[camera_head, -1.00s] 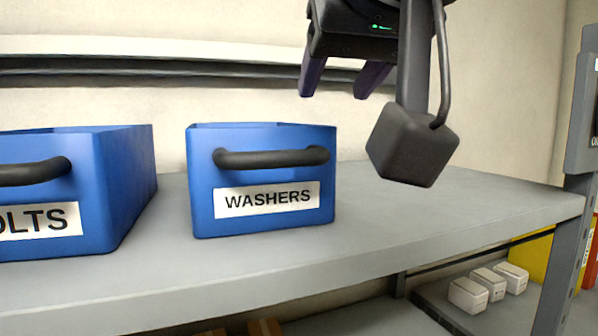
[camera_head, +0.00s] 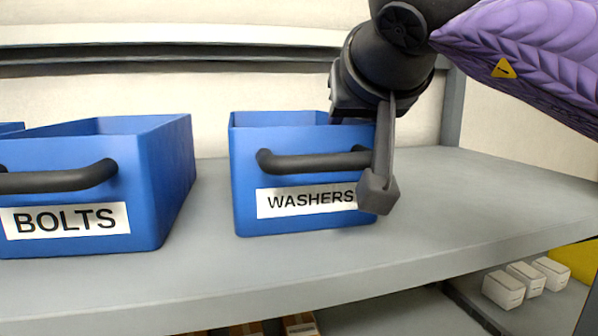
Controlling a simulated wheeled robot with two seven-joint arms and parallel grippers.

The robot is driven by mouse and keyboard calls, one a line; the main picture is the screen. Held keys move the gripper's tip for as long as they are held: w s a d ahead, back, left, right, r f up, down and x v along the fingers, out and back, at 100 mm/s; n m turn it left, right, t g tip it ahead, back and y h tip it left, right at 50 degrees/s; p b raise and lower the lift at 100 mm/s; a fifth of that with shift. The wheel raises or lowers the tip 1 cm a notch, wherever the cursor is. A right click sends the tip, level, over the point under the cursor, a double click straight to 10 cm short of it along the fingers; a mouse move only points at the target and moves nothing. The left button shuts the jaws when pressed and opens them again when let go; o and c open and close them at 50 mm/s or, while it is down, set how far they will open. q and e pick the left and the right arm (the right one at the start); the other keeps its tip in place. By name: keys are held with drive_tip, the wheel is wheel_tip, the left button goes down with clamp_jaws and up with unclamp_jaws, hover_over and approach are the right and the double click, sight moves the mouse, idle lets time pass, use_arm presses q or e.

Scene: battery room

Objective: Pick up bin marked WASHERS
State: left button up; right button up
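The blue WASHERS bin (camera_head: 246,180) stands upright on the grey shelf, with a black handle (camera_head: 310,163) and a white label on its front. My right arm comes in from the upper right. My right gripper (camera_head: 348,102) is over the bin's right side, at the top rim. A dark block on a stalk (camera_head: 377,194) on my arm covers the bin's front right corner and the handle's right end. My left gripper is not in view.
A blue BOLTS bin (camera_head: 150,210) stands to the left with a narrow gap between. Part of another blue bin shows at the far left. The grey shelf (camera_head: 470,200) is clear to the right. Small white boxes (camera_head: 525,280) sit on a lower shelf.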

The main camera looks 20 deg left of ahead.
clamp_jaws()
idle(1.2)
